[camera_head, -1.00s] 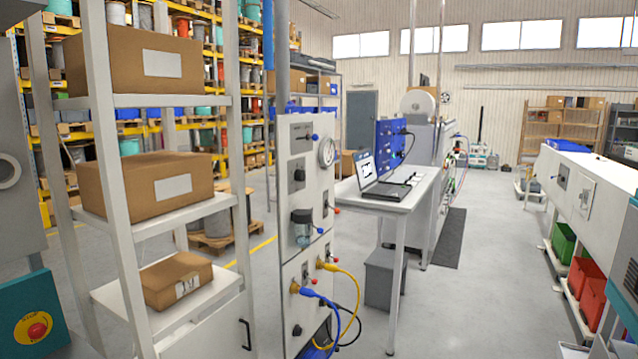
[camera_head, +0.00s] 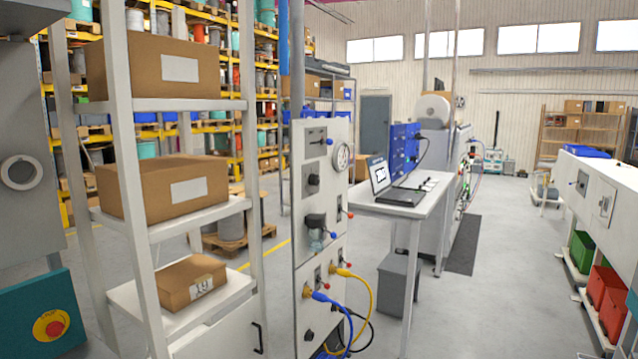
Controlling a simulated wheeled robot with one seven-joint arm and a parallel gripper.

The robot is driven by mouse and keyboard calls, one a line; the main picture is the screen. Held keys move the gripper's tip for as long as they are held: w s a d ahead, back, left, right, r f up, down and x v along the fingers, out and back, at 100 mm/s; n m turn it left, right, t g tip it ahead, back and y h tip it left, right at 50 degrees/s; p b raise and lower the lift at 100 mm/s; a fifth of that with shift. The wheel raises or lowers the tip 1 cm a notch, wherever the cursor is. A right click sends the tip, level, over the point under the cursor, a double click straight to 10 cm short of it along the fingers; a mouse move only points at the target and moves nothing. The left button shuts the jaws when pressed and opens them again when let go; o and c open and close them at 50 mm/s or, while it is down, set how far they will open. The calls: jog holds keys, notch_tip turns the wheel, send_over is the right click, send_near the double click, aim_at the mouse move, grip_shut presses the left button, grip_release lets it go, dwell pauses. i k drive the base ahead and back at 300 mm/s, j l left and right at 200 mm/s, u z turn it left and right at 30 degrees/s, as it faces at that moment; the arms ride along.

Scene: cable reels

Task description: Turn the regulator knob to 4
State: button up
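A tall, narrow white control panel (camera_head: 323,240) stands just left of the picture's middle. It has a round pressure gauge (camera_head: 342,156) near its top right. A black knob (camera_head: 314,180) sits on its upper part, beside and below the gauge. A dark fitting with a clear bowl (camera_head: 316,228) is mounted lower down. I cannot tell for certain which of these is the regulator knob, and no scale numbers are legible. Blue and red-tipped levers stick out of the panel. My gripper is not in view.
A white shelf rack (camera_head: 128,150) with cardboard boxes stands left of the panel. Blue and yellow hoses (camera_head: 371,300) hang from the panel's lower part. A table (camera_head: 412,205) with a laptop (camera_head: 392,186) stands right of it. Open grey floor (camera_head: 480,310) lies to the right.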

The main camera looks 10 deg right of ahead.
aim_at(313, 179)
jog(key=i+l+u, duration=0.25)
jog(key=i+u, duration=0.2)
jog(key=i+l+u, duration=1)
jog(key=l+u, duration=0.3)
jog(key=l, duration=0.2)
